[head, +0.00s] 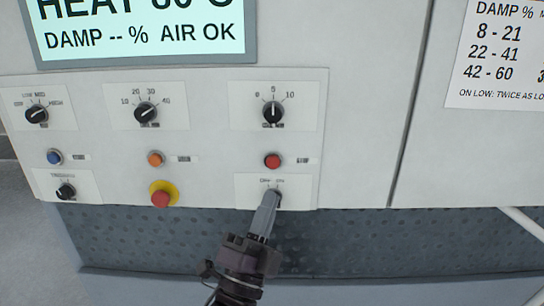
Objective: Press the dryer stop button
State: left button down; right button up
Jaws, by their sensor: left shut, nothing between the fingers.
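The red stop button (272,161) sits on the dryer's control panel (215,150), with a small label reading STOP to its right. My left gripper (268,205) reaches up from the bottom of the head view, with its fingers closed together and nothing held. Its tips are just below the red button, in front of the OFF/ON switch (277,192), and partly hide that switch. I cannot tell whether the tips touch the switch. The red button is fully visible and clear of the fingers. My right gripper is not in view.
A red emergency button on a yellow ring (160,197), an orange button (155,158), a blue button (54,156) and several black knobs (273,113) share the panel. A display (145,30) is above. A dark perforated surface (390,238) lies below.

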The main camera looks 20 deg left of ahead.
aim_at(273, 162)
pick_arm(q)
jog(key=shift+s+r, duration=0.15)
jog(key=shift+r, duration=0.2)
jog(key=shift+d, duration=0.1)
jog(key=shift+w+a, duration=0.4)
jog(key=shift+w, duration=1.05)
jog(key=shift+w+a, duration=0.45)
jog(key=shift+w, duration=0.95)
jog(key=shift+w+a, duration=0.4)
jog(key=shift+w, duration=1.05)
jog(key=shift+w+a, duration=0.15)
jog(key=shift+w, duration=0.25)
jog(key=shift+w+a, duration=0.15)
jog(key=shift+w, duration=0.3)
jog(key=shift+s, duration=0.1)
jog(key=shift+s+d, duration=0.25)
jog(key=shift+s, duration=0.55)
